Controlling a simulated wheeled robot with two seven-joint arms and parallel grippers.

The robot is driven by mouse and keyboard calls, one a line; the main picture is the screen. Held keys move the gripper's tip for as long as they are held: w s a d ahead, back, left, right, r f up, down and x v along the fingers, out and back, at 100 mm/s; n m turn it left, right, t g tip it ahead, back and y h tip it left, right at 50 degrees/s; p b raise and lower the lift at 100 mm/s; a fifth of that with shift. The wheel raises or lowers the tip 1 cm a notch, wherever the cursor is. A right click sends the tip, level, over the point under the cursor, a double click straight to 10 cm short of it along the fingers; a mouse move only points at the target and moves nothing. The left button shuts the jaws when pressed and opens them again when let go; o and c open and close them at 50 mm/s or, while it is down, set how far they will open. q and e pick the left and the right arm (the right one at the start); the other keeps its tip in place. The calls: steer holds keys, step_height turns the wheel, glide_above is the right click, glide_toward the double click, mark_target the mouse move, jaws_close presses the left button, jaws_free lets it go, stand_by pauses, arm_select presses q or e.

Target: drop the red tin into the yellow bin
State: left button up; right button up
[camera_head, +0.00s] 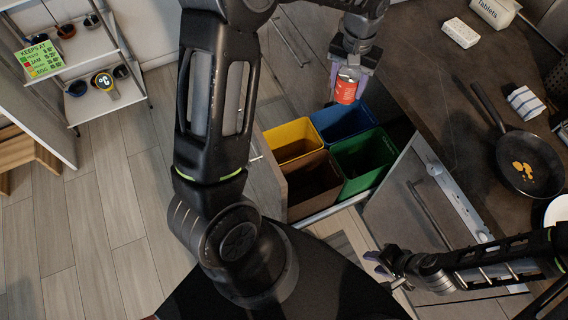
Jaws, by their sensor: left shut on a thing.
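The red tin (346,90) is held upright between the fingers of my left gripper (348,80), which is shut on it.
The drawer also holds a blue bin (343,119), a green bin (363,158) and a brown bin (314,180). The dark countertop (440,95) at right bears a pan (522,163), a white block (461,32) and a folded cloth (525,102). A shelf (85,55) stands at left.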

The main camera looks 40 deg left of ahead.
arm_select(q)
steer(key=s+a+f+n+b, duration=0.1)
steer(key=a+f+b, duration=0.4)
steer(key=f, duration=0.5)
steer(key=s+a+f+n+b, duration=0.2)
steer(key=a+f+n+b, duration=0.2)
steer(key=f, duration=0.6)
steer(key=s+a+f+n+b, duration=0.2)
steer(key=a+f+b, duration=0.4)
steer(key=f, duration=0.4)
steer(key=shift+s+a+f+n, duration=0.25)
steer(key=shift+a+f+n, duration=0.15)
steer(key=shift+a, duration=0.25)
step_height(320, 180, down, 6)
steer(key=b, duration=0.4)
